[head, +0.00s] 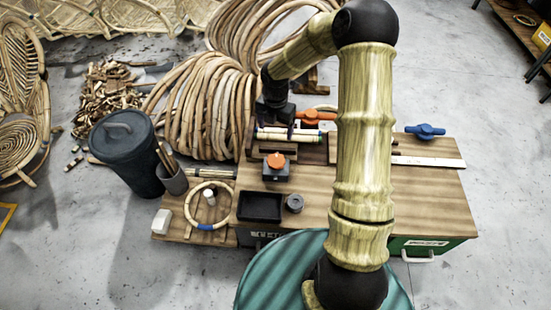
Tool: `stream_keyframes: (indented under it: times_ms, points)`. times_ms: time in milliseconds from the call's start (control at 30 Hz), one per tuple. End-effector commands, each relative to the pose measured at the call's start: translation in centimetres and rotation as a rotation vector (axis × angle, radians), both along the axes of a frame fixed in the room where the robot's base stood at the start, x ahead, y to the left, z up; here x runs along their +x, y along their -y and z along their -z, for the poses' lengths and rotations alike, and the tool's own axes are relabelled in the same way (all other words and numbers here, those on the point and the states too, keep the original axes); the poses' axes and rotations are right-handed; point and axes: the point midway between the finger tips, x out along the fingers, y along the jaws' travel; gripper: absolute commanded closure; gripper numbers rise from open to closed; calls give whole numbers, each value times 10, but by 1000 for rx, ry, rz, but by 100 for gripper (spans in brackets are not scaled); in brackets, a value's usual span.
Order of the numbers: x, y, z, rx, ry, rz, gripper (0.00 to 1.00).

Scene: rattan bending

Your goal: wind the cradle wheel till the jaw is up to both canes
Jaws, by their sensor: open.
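My gripper (277,124) points down over the left part of the bench, just behind two pale canes; its fingers are small and dark here, and they are open. The canes (288,136) lie side by side across a wooden cradle (279,147), left of my upright arm link. An orange knob (276,160) sits on a dark block in front of the cradle. An orange handle (308,117) is behind the canes, and a blue lobed wheel (425,131) is at the right. I cannot tell which one is the cradle wheel. My arm hides part of the bench, and the jaw's gap to the canes is unclear.
A lidded dark bin (125,150) is left. The bench's right front is clear.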

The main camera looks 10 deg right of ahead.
Motion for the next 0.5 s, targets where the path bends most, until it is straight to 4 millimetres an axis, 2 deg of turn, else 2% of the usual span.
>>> stream_keyframes:
  times_ms: [167, 500]
  points:
    - [-1, 0, 16, 0, -4, 0, 21]
    - [-1, -1, 74, 0, -4, 0, 21]
